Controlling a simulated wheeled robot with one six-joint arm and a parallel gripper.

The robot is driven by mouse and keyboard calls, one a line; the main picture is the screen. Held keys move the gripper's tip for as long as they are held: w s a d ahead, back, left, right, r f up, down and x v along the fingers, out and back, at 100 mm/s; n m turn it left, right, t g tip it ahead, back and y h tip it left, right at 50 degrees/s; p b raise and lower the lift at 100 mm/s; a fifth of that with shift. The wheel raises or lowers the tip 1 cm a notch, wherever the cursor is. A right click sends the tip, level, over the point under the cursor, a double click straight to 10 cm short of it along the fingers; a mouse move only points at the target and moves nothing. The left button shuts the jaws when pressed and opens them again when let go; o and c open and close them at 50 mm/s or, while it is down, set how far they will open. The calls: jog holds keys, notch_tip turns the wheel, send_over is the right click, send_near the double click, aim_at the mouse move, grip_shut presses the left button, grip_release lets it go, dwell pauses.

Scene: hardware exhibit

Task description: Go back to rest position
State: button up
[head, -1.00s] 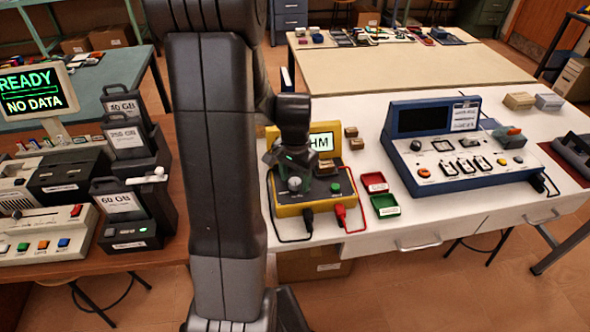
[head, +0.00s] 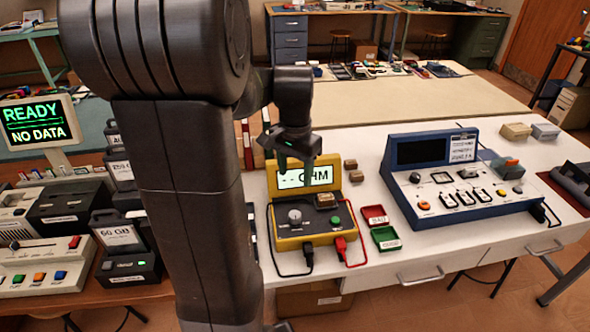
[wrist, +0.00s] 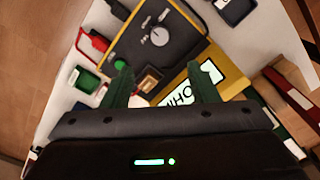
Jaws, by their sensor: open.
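My gripper (head: 290,158) is above the yellow ohm meter (head: 285,243), in front of the top part of its screen, apart from the meter as far as I can tell. In the wrist view its two green fingers (wrist: 163,88) are spread apart with nothing held between them. The meter's screen (head: 305,178) reads OHM, partly hidden by my gripper. A small brown block (head: 322,201) sits on the meter's dark panel, and it shows between and beyond the fingers in the wrist view (wrist: 149,80). My arm hides part of the left table.
Red (head: 375,215) and green (head: 386,238) trays lie right of the meter. A blue console (head: 455,185) stands further right. Two small brown blocks (head: 355,176) lie behind the trays. At left are a READY / NO DATA monitor (head: 38,122) and dark drive units (head: 125,255).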

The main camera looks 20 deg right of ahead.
aim_at(295, 214)
jog(key=shift+f, duration=0.1)
dwell(0.3)
notch_tip(295, 214, down, 14)
jog(key=shift+r, duration=0.15)
dwell(0.3)
